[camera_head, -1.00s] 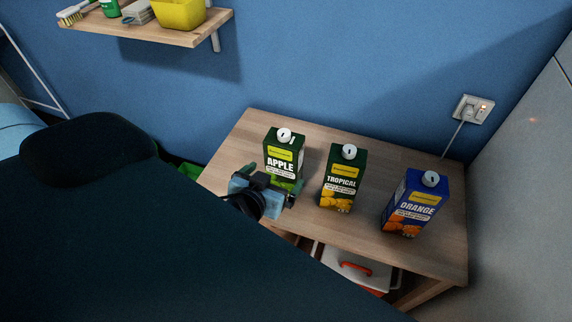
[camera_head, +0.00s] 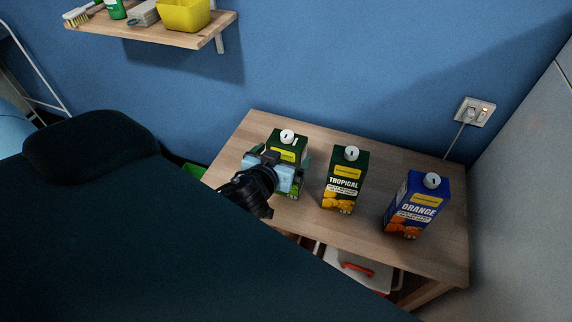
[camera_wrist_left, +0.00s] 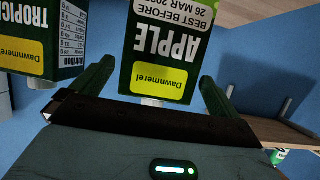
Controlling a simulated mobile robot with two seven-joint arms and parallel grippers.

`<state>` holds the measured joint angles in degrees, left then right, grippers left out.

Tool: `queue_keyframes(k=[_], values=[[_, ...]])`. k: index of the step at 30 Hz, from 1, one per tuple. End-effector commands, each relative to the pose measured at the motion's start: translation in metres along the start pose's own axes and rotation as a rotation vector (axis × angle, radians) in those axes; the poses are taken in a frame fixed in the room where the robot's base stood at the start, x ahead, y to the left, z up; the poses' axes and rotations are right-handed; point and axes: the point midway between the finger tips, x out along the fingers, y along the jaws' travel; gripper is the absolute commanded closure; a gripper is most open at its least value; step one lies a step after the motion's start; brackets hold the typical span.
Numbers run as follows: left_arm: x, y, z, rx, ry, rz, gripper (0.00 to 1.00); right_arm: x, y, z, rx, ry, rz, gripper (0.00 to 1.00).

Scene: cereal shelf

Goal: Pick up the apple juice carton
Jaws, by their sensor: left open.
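The apple juice carton (camera_head: 289,143) is dark green with a white cap and stands upright at the left of the wooden table. My left gripper (camera_head: 278,176) is right in front of it and hides most of its label. In the left wrist view the apple carton (camera_wrist_left: 165,55) appears upside down, between the two open green fingers of my left gripper (camera_wrist_left: 157,88). I cannot tell whether the fingers touch it. My right gripper is not in view.
The tropical carton (camera_head: 345,180) stands just right of the apple carton, and the blue orange carton (camera_head: 415,204) farther right. The wooden table (camera_head: 400,158) meets a blue wall. A wall shelf (camera_head: 205,34) with a yellow tub (camera_head: 183,14) hangs at upper left.

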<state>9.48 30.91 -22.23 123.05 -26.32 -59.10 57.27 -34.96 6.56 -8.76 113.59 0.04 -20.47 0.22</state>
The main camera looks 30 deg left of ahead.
Motion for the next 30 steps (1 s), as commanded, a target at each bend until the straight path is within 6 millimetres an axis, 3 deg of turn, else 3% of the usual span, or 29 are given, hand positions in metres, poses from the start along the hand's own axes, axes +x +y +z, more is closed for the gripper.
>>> queue_keyframes(k=[6, 14, 30], values=[[0.021, 0.0, -0.001, 0.0, 0.0, 0.001, 0.0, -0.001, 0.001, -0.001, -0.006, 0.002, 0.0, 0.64], [0.024, 0.0, 0.0, -0.001, 0.0, 0.002, 0.0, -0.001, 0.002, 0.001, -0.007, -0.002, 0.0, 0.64], [0.023, 0.0, 0.0, -0.001, 0.0, 0.002, 0.69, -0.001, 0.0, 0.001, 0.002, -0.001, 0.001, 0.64]])
